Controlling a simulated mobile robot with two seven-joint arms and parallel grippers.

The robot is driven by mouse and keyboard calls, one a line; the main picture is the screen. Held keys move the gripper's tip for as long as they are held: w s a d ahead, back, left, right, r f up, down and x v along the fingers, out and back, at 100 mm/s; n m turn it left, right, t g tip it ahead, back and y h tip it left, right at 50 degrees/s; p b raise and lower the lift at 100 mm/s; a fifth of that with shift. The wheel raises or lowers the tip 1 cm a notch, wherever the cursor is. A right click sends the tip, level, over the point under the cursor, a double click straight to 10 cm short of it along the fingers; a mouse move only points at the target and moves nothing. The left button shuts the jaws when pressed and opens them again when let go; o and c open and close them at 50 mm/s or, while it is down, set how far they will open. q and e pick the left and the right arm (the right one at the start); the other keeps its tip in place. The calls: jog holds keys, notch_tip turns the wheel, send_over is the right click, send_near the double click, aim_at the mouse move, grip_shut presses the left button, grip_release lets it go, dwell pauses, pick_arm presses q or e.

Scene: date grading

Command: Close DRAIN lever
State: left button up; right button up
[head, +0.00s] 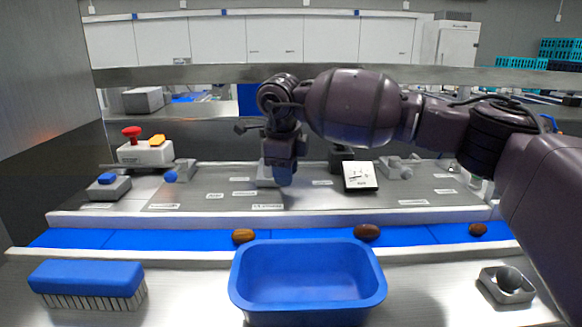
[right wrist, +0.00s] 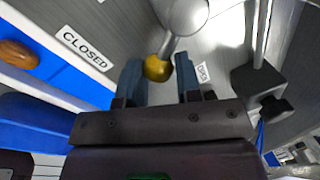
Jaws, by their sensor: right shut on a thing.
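In the right wrist view a lever with a yellow ball knob (right wrist: 158,68) and a silver rod (right wrist: 172,42) sits between the two blue fingers of my right gripper (right wrist: 157,62), which is shut on the knob. A CLOSED label (right wrist: 85,48) lies left of the lever and a smaller label (right wrist: 202,73), hard to read, lies right of it. In the head view my right gripper (head: 286,176) points down at the panel (head: 225,200) and hides the lever. A pale block (head: 266,174) shows beside it. My left gripper is not in view.
A blue tub (head: 308,244) stands in front, with a blue belt (head: 200,238) carrying several dates behind it. A box with a red button (head: 145,150) stands at the left.

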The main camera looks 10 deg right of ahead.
jog(key=m, duration=0.1)
jog(key=a+m, duration=0.1)
jog(key=m, duration=0.1)
jog(key=a+m, duration=0.1)
jog(key=shift+s+a+g+h, duration=0.25)
jog(key=shift+s+g+h, duration=0.05)
jog(key=shift+s, duration=0.1)
jog(key=shift+a+r+m, duration=0.1)
jog(key=shift+a+m, duration=0.3)
jog(key=shift+m, duration=0.5)
jog(key=shift+a+r+m, duration=0.1)
jog(key=shift+a+m, duration=0.25)
jog(key=shift+m, duration=0.55)
jog(key=shift+w, duration=0.1)
jog(key=o, duration=0.9)
jog(key=shift+w+a+f+g, duration=0.1)
jog(key=shift+a+g, duration=0.15)
jog(key=shift+g, duration=0.05)
jog(key=shift+d, duration=0.2)
jog(key=r, duration=0.3)
jog(key=a+r, duration=0.1)
jog(key=r, duration=0.3)
jog(key=s+a+r, duration=0.1)
jog(key=r, duration=0.2)
jog(key=shift+r, duration=0.3)
jog(key=shift+w, duration=0.1)
